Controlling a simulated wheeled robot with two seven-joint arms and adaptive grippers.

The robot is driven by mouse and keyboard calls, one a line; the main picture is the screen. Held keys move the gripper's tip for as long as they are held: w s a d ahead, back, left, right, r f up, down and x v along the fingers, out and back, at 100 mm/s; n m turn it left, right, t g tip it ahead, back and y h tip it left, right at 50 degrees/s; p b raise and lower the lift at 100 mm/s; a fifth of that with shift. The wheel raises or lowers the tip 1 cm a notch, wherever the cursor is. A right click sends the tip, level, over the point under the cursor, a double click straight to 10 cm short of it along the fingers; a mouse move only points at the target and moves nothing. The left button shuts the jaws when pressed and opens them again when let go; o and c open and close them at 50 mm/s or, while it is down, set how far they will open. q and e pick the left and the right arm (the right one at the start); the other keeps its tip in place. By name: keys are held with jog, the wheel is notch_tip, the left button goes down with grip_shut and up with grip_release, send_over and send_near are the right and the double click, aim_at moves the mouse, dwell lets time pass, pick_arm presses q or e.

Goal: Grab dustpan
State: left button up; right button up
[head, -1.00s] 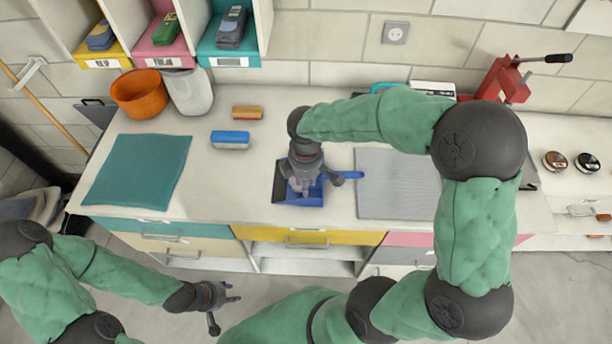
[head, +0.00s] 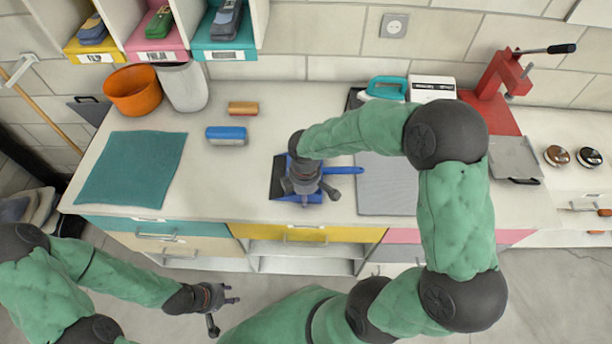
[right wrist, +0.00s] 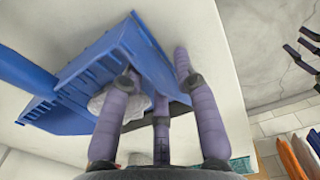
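The blue dustpan (head: 346,170) lies on the worktop near its front edge, with its handle pointing right. My right gripper (head: 307,190) is right over its pan and hides part of it. In the right wrist view the dustpan (right wrist: 118,58) fills the upper left, and a pale crumpled thing (right wrist: 115,98) shows by it. The fingers of my right gripper (right wrist: 157,66) are spread, with the dustpan's edge between them; I see no clear grip. My left gripper (head: 222,304) is open and empty, low in front of the counter.
An orange pot (head: 134,92) stands behind. A grey ridged mat (head: 385,185) is right of the dustpan; a red press (head: 497,85) stands further right.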

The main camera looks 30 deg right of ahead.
jog(key=shift+r, duration=0.1)
grip_shut()
jog(key=shift+r, duration=0.1)
